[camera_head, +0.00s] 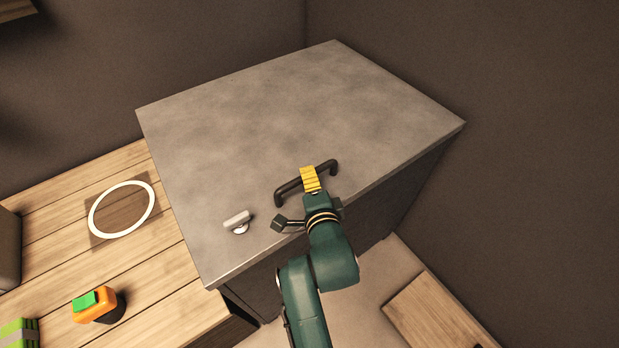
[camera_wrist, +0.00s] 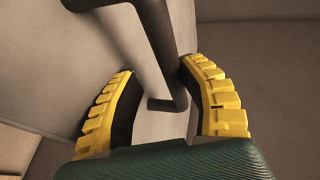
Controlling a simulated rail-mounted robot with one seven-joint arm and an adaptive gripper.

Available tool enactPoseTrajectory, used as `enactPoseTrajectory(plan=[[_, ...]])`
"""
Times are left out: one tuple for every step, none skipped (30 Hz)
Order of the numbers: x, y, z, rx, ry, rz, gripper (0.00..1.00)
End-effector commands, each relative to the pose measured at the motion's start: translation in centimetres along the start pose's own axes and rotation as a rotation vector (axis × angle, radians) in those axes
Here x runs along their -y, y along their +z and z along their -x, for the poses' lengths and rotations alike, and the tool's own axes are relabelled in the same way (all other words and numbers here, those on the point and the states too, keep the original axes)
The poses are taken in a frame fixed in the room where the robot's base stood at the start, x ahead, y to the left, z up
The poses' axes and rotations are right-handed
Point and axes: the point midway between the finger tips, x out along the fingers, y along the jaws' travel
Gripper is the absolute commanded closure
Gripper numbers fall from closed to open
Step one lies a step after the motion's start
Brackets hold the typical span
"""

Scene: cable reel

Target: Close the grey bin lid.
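The grey bin lid (camera_head: 270,115) is a large flat panel across the top of the dark bin (camera_head: 405,195); I cannot tell whether a gap is left beneath it. A black bar handle (camera_head: 288,190) is fixed near its front edge and also shows in the wrist view (camera_wrist: 160,40). My gripper (camera_head: 309,178), with yellow ribbed fingers, is at the handle. In the wrist view my gripper (camera_wrist: 157,68) has its fingers apart, with the handle between them. The right finger is against or very near the handle, and space shows beside the left finger.
A small metal latch (camera_head: 237,221) sits on the lid left of the handle. A wooden worktop on the left holds a white ring (camera_head: 122,209), an orange and green object (camera_head: 97,305) and a green striped item (camera_head: 18,334). Dark walls stand behind and right.

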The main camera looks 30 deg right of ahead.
Motion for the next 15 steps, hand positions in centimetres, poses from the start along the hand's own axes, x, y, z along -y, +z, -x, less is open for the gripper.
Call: enactPoseTrajectory(plan=[[-0.9, 0.1, -0.1, 0.003, 0.019, 0.000, 0.55], [-0.9, 0.1, -0.1, 0.003, 0.018, 0.000, 0.55], [-0.9, 0.1, -0.1, 0.003, 0.018, 0.000, 0.55], [-0.8, 0.1, -0.1, 0.003, 0.017, 0.001, 0.55], [-0.8, 0.1, -0.1, 0.003, 0.017, 0.000, 0.55], [-0.8, 0.1, -0.1, 0.003, 0.016, 0.001, 0.55], [-0.8, 0.1, 0.1, 0.003, 0.016, 0.001, 0.55], [-0.8, 0.1, 0.3, 0.003, 0.015, 0.001, 0.55], [-0.8, 0.1, 0.7, 0.003, 0.015, 0.001, 0.55], [-0.7, 0.1, 1.1, 0.003, 0.014, 0.001, 0.55], [-0.8, 0.1, 1.7, 0.003, 0.014, 0.001, 0.55], [-0.6, 0.1, 2.5, 0.002, 0.011, 0.001, 0.55], [-0.6, 0.1, 3.3, 0.002, 0.010, 0.001, 0.55], [-0.6, 0.1, 4.1, 0.003, 0.010, 0.001, 0.55], [-0.5, 0.1, 5.2, 0.002, 0.008, 0.002, 0.55]])
